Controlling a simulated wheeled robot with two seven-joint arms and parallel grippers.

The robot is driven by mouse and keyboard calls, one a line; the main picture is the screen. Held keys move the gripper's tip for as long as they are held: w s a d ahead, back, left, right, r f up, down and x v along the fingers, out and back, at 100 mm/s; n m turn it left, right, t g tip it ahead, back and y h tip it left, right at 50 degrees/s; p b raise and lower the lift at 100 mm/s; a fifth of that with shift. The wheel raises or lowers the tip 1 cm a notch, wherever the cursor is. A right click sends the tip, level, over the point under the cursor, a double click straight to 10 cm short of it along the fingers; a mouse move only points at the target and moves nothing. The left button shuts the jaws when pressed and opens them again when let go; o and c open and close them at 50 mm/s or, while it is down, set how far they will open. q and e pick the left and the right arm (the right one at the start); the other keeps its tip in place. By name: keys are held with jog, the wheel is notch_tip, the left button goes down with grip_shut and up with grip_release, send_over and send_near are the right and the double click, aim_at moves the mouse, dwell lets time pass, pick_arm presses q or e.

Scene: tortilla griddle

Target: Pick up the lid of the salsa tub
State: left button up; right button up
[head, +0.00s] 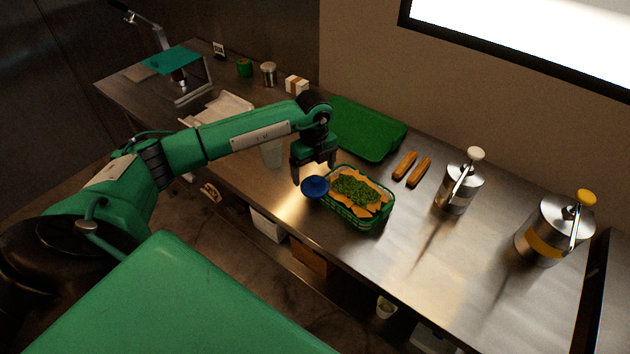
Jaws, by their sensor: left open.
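A round dark blue lid-like piece (315,187) shows at the left edge of a green basket. I take it for the salsa tub's lid; the tub itself cannot be made out under it. My left gripper (314,172) is open, pointing down just above and behind the blue piece, close to the basket's left end. I cannot tell whether its fingers touch the blue piece. My right gripper is not in view.
The green basket (369,219) holds chips and chopped greens. Behind it lie a green board (365,128) and two brown rolls (411,168). Two metal pump dispensers (458,190) (548,233) stand to the right. A clear cup (271,154) stands left. The counter's front right is clear.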

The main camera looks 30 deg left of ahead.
aim_at(315, 178)
pick_arm(q)
notch_tip(315, 178, down, 3)
jog(key=shift+d+f+p, duration=0.1)
jog(key=shift+p, duration=0.75)
jog(key=shift+f, duration=0.35)
jog(key=shift+c, duration=0.2)
jog(key=c, duration=1.1)
